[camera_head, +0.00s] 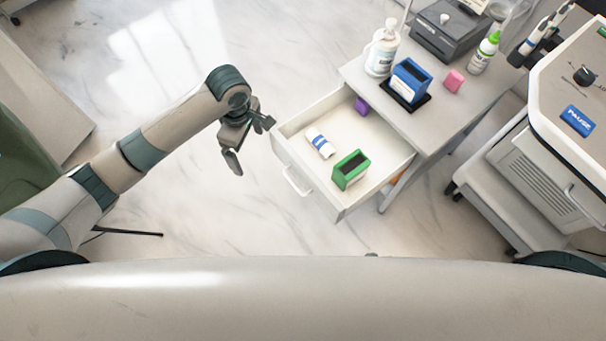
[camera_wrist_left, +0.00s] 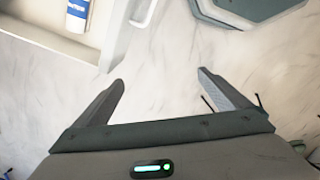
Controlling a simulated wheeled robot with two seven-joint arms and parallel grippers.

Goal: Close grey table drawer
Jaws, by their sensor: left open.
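The grey table (camera_head: 408,118) stands at the upper right in the head view. Its drawer (camera_head: 360,202) is pulled well out toward the lower left. The drawer's handle (camera_head: 297,182) is on its front face. In the left wrist view, the drawer's edge (camera_wrist_left: 60,40) is at the upper left and the handle (camera_wrist_left: 143,12) is at the top. My left gripper (camera_head: 251,143) is open and empty, to the left of the drawer front and apart from the handle. My right gripper is not in view.
The drawer holds a green box (camera_head: 350,170), a white-and-blue tube (camera_head: 320,143) and a purple block (camera_head: 361,106). Bottles and a blue box (camera_head: 411,80) stand on the tabletop. A wheeled machine (camera_head: 540,160) is at the right. The floor left of the drawer is clear.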

